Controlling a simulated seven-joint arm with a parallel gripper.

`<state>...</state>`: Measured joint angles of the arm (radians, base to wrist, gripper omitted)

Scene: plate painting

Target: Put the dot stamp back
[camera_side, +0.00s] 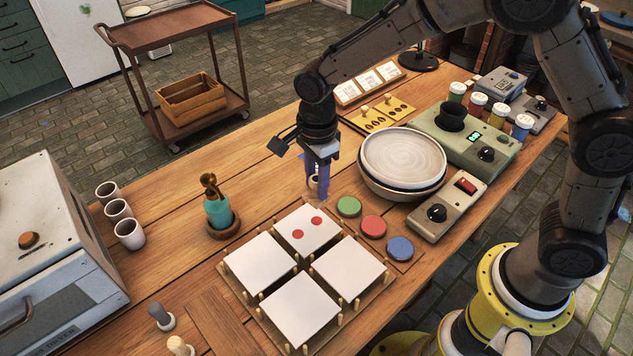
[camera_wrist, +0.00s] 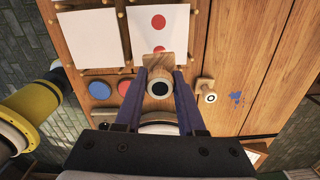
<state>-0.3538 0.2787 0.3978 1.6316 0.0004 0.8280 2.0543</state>
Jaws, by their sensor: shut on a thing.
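My gripper (camera_side: 318,182) is shut on the dot stamp, just beyond the back corner of the tile rack. In the wrist view the dot stamp (camera_wrist: 160,88) shows end-on as a pale round piece with a dark centre between the two blue-purple fingers (camera_wrist: 160,92). A small wooden block (camera_wrist: 152,64) shows beside it. The fingers hide much of the stamp in the side view. Its lower end is close to the table; I cannot tell whether it touches. A wooden piece with a ringed dark dot (camera_wrist: 208,97) lies to the right in the wrist view.
The pegged rack holds white tiles; one tile (camera_side: 311,228) bears two red dots. Green (camera_side: 349,207), red (camera_side: 372,226) and blue (camera_side: 400,247) pads lie beside it. Stacked plates (camera_side: 403,158) stand to the right, and a teal brush cup (camera_side: 218,212) to the left.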

